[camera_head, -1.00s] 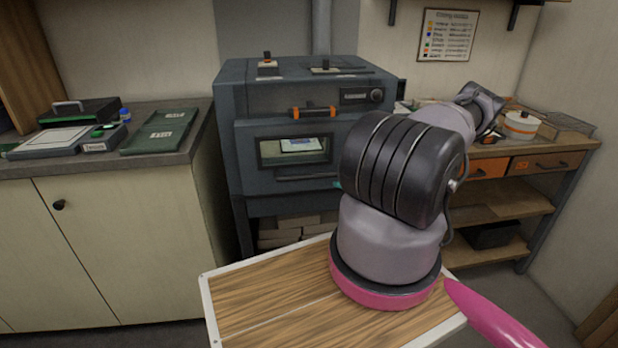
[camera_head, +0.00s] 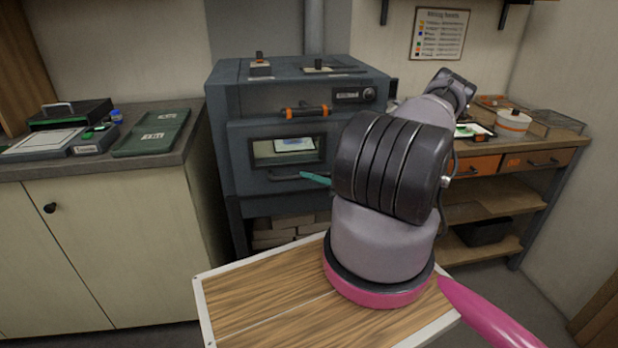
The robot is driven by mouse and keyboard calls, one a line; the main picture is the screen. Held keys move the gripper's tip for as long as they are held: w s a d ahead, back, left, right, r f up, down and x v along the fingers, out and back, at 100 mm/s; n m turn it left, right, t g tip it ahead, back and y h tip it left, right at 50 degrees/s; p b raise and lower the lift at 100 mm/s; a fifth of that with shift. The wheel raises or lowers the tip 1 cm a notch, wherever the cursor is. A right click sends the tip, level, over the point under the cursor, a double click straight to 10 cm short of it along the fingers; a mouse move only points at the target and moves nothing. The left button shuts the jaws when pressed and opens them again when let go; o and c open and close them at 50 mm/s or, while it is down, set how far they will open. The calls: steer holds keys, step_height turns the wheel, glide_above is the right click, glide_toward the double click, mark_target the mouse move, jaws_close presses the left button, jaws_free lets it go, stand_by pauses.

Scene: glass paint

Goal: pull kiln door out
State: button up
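The kiln (camera_head: 222,110) is a dark grey box on legs against the back wall. Its door (camera_head: 245,178) faces me and looks closed. The door has a window (camera_head: 287,150) with a pale panel behind it, and a dark bar handle (camera_head: 284,178) below the window. A bar with orange ends (camera_head: 305,111) sits above the door. A teal fingertip of my gripper (camera_head: 316,178) shows at the right end of the lower handle. I cannot tell whether it touches it. The rest of my gripper is hidden behind my arm.
A counter (camera_head: 190,165) stands left of the kiln, with a green folder (camera_head: 152,132) and boxes on it. A workbench (camera_head: 575,143) with a white pot (camera_head: 512,122) stands at the right. Bricks (camera_head: 272,238) lie under the kiln.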

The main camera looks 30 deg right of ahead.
jaws_close()
stand_by(1.2)
